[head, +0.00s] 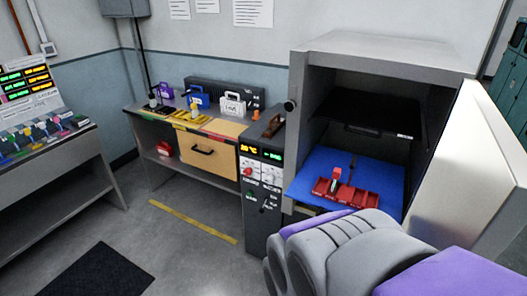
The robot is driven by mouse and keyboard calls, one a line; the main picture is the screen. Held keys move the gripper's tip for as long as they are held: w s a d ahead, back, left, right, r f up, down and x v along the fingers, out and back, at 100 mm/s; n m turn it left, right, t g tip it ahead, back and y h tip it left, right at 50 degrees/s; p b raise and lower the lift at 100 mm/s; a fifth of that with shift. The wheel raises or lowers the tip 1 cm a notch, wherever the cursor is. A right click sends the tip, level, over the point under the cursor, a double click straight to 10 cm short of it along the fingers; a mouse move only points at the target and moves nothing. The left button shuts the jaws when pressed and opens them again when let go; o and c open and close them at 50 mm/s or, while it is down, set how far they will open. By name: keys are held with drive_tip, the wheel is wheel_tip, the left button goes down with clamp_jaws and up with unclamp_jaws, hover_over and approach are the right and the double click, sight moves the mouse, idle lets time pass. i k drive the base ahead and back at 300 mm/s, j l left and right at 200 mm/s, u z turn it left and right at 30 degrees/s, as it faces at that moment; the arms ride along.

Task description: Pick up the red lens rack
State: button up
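A red rack-like tray (352,194), which looks like the red lens rack, lies on a blue mat (318,163) inside the open grey cabinet (383,52). A small upright piece with red, white and green parts (336,179) stands at its left side. A thin dark upright (351,166) rises at its back. My grey and purple arm fills the lower right, in front of the cabinet, close to the rack's near side in the picture. My gripper's fingers cannot be made out.
The cabinet's pale door (468,160) stands open on the right, with a dark shelf (372,112) above the rack. A control panel (262,172) is left of the cabinet. A workbench (205,128) holds several coloured cases.

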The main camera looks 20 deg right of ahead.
sight(347, 195)
drive_tip(key=z, duration=1)
drive_tip(key=i+j+z, duration=0.1)
drive_tip(key=j, duration=0.25)
drive_tip(key=i+j+z, duration=0.1)
drive_tip(key=j, duration=0.2)
drive_tip(key=i+j+z, duration=0.1)
drive_tip(key=j, duration=0.25)
drive_tip(key=i+j+z, duration=0.1)
drive_tip(key=j, duration=0.3)
drive_tip(key=i+j+z, duration=0.1)
drive_tip(key=j, duration=0.25)
drive_tip(key=z, duration=1.25)
drive_tip(key=i+j, duration=0.05)
